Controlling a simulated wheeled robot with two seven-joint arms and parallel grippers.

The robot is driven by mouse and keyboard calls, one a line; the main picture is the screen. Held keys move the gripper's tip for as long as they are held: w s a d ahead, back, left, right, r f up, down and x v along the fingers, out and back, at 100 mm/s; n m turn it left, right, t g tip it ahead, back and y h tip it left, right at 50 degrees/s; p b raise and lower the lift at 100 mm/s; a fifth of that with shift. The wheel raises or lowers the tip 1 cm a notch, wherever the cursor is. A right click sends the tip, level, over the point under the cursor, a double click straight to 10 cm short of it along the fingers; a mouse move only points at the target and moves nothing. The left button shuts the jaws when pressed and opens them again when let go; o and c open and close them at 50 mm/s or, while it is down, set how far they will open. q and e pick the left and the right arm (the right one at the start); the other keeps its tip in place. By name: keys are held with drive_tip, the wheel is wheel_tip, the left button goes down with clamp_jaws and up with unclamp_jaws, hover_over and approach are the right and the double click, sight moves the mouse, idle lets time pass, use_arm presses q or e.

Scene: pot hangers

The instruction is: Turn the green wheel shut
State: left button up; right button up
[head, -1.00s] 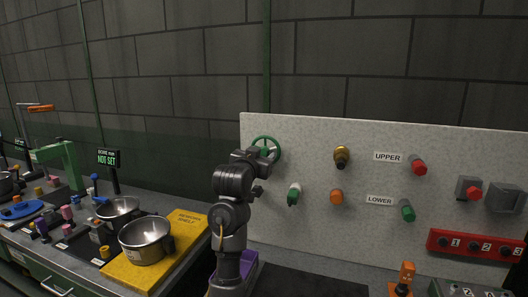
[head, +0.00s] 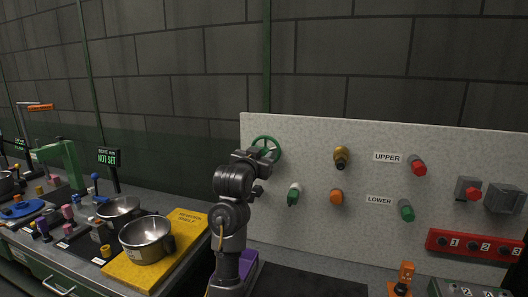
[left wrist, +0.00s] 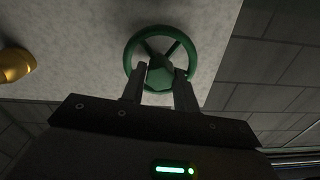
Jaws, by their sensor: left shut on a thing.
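The green wheel (head: 277,142) is mounted at the upper left of the speckled wall panel, and my left arm reaches up to it. In the left wrist view the wheel (left wrist: 133,46) shows its rim, spokes and hub. My left gripper (left wrist: 160,76) has its two fingers either side of the wheel's hub and is shut on it. In the head view the left gripper (head: 265,157) partly covers the wheel. My right gripper is not in view.
The panel (head: 310,225) also carries a green-tipped knob (head: 294,194), an orange knob (head: 336,196), a brass knob (head: 341,157) and a red knob (head: 418,167). A steel pot (head: 146,240) stands on a yellow board at left. A red numbered strip (head: 474,245) is at lower right.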

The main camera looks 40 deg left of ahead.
use_arm(q)
drive_tip(key=m, duration=2.1)
drive_tip(key=shift+f+m, duration=0.1)
drive_tip(key=shift+m, duration=0.3)
drive_tip(key=o, duration=1.1)
drive_tip(key=shift+d, duration=0.1)
